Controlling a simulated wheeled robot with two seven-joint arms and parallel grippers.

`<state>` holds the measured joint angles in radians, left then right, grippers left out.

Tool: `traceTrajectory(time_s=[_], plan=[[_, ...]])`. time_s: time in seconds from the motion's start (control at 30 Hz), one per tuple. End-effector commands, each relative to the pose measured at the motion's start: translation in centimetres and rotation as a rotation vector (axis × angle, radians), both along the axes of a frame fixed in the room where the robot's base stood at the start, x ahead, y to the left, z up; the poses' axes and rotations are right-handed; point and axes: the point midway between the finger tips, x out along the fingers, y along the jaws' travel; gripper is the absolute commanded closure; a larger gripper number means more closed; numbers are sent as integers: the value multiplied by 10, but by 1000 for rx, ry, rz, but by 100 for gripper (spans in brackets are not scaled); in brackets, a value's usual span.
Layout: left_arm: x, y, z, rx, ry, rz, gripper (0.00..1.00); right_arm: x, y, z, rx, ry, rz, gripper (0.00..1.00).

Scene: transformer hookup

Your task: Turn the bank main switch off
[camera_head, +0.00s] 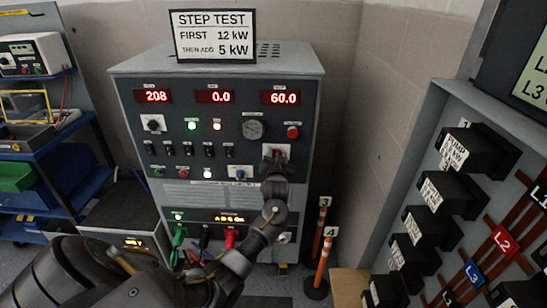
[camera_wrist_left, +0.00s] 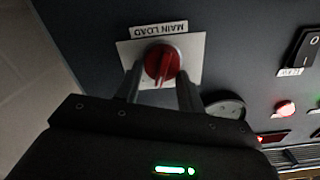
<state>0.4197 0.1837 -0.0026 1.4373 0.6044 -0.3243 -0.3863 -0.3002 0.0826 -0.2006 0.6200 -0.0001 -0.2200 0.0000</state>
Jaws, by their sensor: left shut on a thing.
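The main load switch is a red rotary knob (camera_wrist_left: 162,64) on a pale square plate (camera_wrist_left: 197,55), with a MAIN LOAD label that reads upside down in the left wrist view. Its raised bar stands about upright in that view. My left gripper (camera_wrist_left: 160,88) has one finger on each side of the knob and is shut on it. In the head view my left gripper (camera_head: 274,160) is at the right side of the grey load bank (camera_head: 230,60) and covers most of the knob. My right gripper is not in view.
The panel displays read 208, 0.0 and 60.0. A STEP TEST sign (camera_head: 213,36) stands on top. Orange posts (camera_head: 322,262) stand at right, near a cabinet with black blocks (camera_head: 450,192).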

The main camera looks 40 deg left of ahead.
Motion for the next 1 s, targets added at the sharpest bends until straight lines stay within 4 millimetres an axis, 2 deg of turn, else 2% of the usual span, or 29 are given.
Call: traceTrajectory(time_s=[1.0], plan=[[-8,13,2,-735,-575,8,84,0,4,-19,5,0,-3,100]])
